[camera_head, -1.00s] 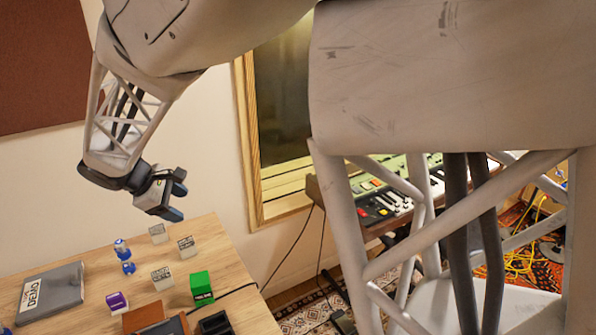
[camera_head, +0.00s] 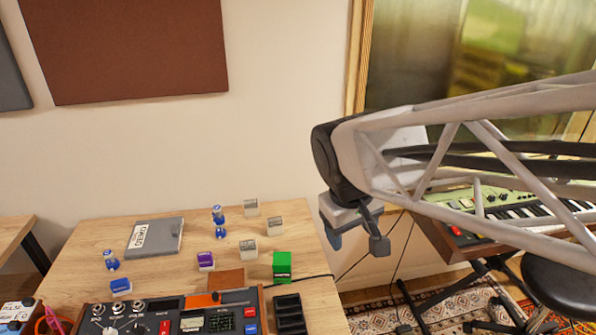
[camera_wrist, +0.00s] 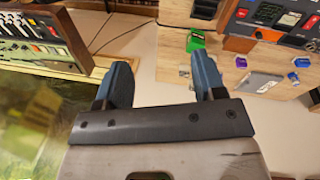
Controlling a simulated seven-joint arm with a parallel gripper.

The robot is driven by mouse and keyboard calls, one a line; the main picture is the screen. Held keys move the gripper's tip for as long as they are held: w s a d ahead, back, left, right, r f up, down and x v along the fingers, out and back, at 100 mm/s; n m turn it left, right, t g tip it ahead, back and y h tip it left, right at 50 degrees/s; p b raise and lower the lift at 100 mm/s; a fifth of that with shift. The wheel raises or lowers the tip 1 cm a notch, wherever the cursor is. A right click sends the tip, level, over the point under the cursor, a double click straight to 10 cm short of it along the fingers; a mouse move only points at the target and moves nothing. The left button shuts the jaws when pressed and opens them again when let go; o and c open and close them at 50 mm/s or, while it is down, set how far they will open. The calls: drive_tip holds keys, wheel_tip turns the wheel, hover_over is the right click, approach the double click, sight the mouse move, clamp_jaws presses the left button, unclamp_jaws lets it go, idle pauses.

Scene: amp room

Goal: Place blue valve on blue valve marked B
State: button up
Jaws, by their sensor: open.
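Small blue and clear valves stand on the wooden table in the head view. One blue valve (camera_head: 111,260) is at the left, in front of the grey case. No letter B is readable on any. My gripper (camera_head: 357,241) is open and empty, in the air beyond the table's right edge; its spread fingers also show in the wrist view (camera_wrist: 163,76).
A grey case marked DEMO (camera_head: 156,236), a purple block (camera_head: 205,261), a blue block (camera_head: 121,286), a green block (camera_head: 282,266) and several clear blocks (camera_head: 249,249) share the table. A control panel (camera_head: 170,317) lines the front. A keyboard (camera_head: 500,203) is at right.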

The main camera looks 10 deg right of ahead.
drive_tip(key=s+f+m+t+y, duration=0.1)
drive_tip(key=s+m, duration=0.2)
drive_tip(key=s, duration=0.4)
drive_tip(key=shift+s+d+y, duration=0.25)
drive_tip(key=shift+d+y, duration=0.05)
drive_tip(key=shift+d, duration=0.1)
